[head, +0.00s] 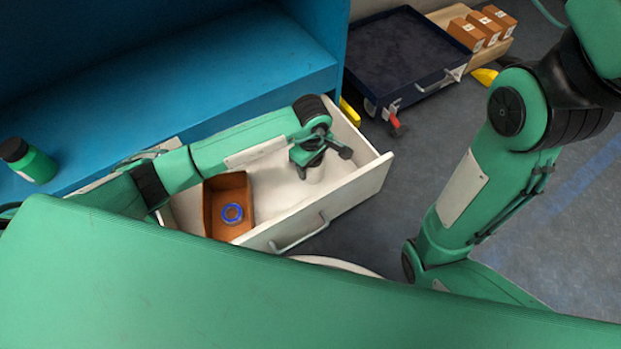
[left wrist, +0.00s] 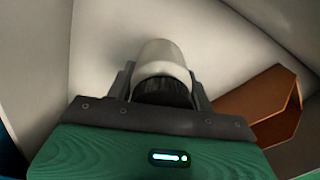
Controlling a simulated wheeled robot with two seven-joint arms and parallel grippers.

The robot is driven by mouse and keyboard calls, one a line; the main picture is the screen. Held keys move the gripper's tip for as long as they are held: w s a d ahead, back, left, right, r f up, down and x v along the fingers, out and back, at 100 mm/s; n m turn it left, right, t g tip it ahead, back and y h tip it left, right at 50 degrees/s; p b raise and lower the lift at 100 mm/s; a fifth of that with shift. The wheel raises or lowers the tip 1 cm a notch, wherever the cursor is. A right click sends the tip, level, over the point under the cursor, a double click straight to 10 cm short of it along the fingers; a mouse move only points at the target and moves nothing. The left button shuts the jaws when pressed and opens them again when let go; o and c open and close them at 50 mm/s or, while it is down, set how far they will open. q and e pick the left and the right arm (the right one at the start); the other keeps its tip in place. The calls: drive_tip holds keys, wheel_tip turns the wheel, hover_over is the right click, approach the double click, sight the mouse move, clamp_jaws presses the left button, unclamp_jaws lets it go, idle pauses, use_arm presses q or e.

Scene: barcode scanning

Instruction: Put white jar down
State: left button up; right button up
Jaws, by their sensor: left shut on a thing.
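The white jar (left wrist: 162,58) with a black lid is between the fingers of my left gripper (left wrist: 160,84) in the left wrist view. In the head view, my left gripper (head: 308,158) is inside the open white drawer (head: 372,178), toward its right end. Its fingers are shut on the jar (head: 315,174), whose pale side shows just below them against the drawer's pale floor. I cannot tell whether the jar's base touches the floor. My right arm comes in at the right, but its gripper is out of view.
A brown open box (head: 228,190) holding a blue ring-shaped thing (head: 232,212) sits left in the drawer. A dark cart (head: 410,55) and several brown boxes (head: 483,28) are behind, on the right.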

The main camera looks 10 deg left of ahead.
sight(311, 175)
use_arm(q)
wheel_tip(311, 175, down, 5)
drive_tip(key=b, duration=0.2)
drive_tip(key=shift+f+b, duration=0.1)
drive_tip(key=shift+b, duration=0.25)
drive_tip(key=o, duration=1.1)
drive_tip(key=shift+c, duration=0.2)
